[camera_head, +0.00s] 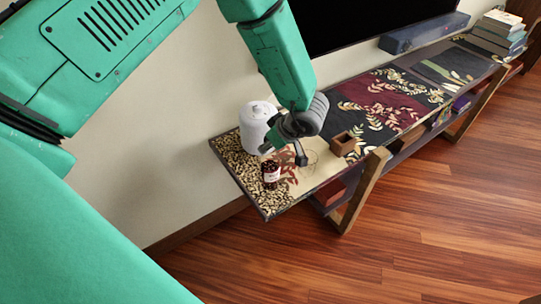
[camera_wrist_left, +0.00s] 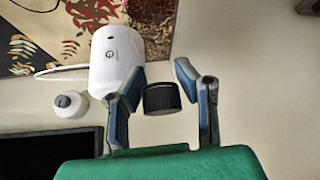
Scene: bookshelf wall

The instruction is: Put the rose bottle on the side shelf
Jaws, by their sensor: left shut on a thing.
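A small dark red-brown bottle with a pale label, which I take as the rose bottle (camera_head: 271,175), is upright at the near left end of the long low shelf (camera_head: 262,206). My left gripper (camera_head: 284,153) reaches down to it from above and is shut on it. In the left wrist view, a black ribbed cap (camera_wrist_left: 161,98) shows between the two fingers of my left gripper (camera_wrist_left: 160,90); the body below the cap is hidden. I cannot tell whether the bottle's base touches the shelf. My right gripper is not in view.
A white rounded device (camera_head: 257,127) stands close behind the bottle. A small wooden box (camera_head: 343,144) is to the right. Stacked books (camera_head: 497,34) and a blue-grey bar (camera_head: 424,33) lie at the far end.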

